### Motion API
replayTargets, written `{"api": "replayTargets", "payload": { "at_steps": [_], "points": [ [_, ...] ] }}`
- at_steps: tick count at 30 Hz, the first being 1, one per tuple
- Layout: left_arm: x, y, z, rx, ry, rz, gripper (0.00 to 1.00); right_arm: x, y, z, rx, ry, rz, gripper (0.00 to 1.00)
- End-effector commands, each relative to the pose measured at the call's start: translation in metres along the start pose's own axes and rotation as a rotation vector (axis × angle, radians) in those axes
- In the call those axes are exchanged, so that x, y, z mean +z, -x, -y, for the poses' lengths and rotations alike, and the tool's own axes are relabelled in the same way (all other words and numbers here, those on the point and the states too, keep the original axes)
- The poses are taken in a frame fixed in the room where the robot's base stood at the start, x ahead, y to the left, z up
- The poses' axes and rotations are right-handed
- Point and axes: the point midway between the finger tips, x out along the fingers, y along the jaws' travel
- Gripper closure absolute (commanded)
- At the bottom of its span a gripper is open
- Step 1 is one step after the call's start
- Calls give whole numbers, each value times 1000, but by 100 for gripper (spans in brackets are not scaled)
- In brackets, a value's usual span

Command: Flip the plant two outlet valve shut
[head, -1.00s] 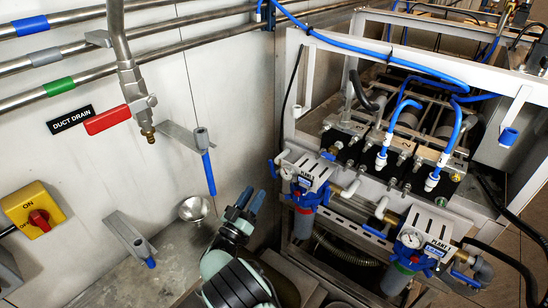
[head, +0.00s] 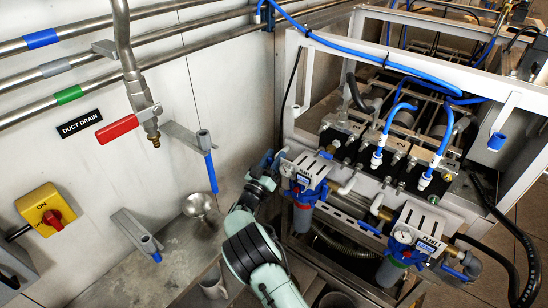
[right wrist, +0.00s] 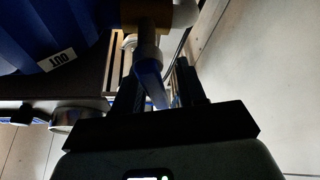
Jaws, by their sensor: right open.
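My right gripper (head: 265,166) is at the left side of the left filter unit (head: 305,183), with its jaws open. In the right wrist view, the gripper (right wrist: 156,70) has a dark finger on each side of the outlet valve's blue lever (right wrist: 150,88). The lever hangs from a brass fitting (right wrist: 165,14) beside a blue housing marked OUT. Whether either finger touches the lever, I cannot tell. In the head view, the blue lever (head: 279,156) is small and partly covered by the gripper. The unit's plant number is too small to read surely. My left gripper is out of view.
A similar filter unit (head: 408,240) stands to the right, with its own blue levers. A gauge (right wrist: 66,118) is close to the left finger's base in the wrist view.

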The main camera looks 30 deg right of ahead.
Motion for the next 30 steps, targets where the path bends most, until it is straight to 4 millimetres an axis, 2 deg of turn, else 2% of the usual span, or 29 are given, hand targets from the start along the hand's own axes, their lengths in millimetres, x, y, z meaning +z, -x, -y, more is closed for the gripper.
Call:
{"api": "replayTargets", "payload": {
  "at_steps": [5, 6, 8, 9, 10, 15, 21, 24, 30],
  "points": [
    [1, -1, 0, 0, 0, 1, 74, 1, 0, 0, -1, 1, 0, 60],
    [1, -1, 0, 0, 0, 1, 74, 1, 1, 0, -1, 1, 0, 66],
    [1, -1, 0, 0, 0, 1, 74, 1, 1, 0, -1, 1, 0, 86],
    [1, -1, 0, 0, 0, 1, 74, 1, 1, 0, -1, 1, 1, 99],
    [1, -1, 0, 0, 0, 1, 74, 1, 1, 0, -1, 1, 1, 100],
    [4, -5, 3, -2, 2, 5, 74, 3, 2, -1, 6, -16, 1, 100],
    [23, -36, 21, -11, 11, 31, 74, 9, 4, -10, 81, -197, 2, 100],
    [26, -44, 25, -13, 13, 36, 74, 8, 4, -12, 108, -263, 1, 100],
    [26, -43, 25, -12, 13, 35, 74, 4, 2, -14, 123, -289, 2, 100]
  ]
}}
